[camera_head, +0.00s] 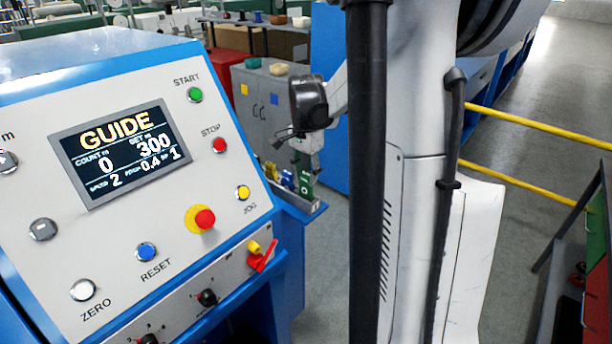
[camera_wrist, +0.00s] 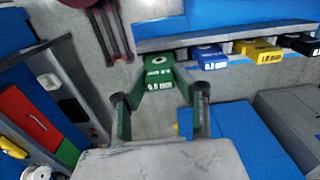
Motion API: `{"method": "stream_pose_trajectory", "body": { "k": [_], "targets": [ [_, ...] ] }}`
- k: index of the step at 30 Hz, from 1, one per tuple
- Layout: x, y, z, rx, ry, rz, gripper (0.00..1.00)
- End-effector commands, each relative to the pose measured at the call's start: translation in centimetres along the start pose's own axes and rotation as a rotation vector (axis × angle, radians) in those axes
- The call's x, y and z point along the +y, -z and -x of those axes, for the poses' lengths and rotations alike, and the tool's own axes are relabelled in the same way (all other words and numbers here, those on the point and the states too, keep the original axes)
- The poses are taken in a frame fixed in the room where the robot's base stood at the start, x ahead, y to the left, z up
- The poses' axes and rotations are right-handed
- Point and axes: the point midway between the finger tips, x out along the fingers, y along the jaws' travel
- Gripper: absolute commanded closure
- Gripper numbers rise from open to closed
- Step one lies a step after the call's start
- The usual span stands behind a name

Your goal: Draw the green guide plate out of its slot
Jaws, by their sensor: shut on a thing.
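In the wrist view the green guide plate (camera_wrist: 156,70), with white lettering and a round hole, is at the left end of a row of plates in a rack. My gripper (camera_wrist: 161,86) is shut on its near end, one finger at each side. The label is larger than those on the other plates. I cannot tell how much of the green plate is in its slot. In the head view my gripper (camera_head: 306,146) points down at the green plate (camera_head: 305,184), whose lower part is hidden by the rack.
A blue plate (camera_wrist: 208,57), a yellow plate (camera_wrist: 256,49) and a black plate (camera_wrist: 298,43) sit to the right in the rack (camera_wrist: 190,44). A control panel (camera_head: 150,180) reading GUIDE stands left in the head view. Yellow rails (camera_head: 540,126) cross the right side.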

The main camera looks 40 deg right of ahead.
Motion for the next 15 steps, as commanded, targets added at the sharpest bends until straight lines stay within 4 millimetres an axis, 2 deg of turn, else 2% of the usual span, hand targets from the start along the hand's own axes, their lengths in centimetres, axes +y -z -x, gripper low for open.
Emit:
{"method": "stream_pose_trajectory", "body": {
  "k": [15],
  "targets": [
    [0.0, 0.0, 1.12, 0.0, 0.0, 0.0, 1.0]
  ]
}}
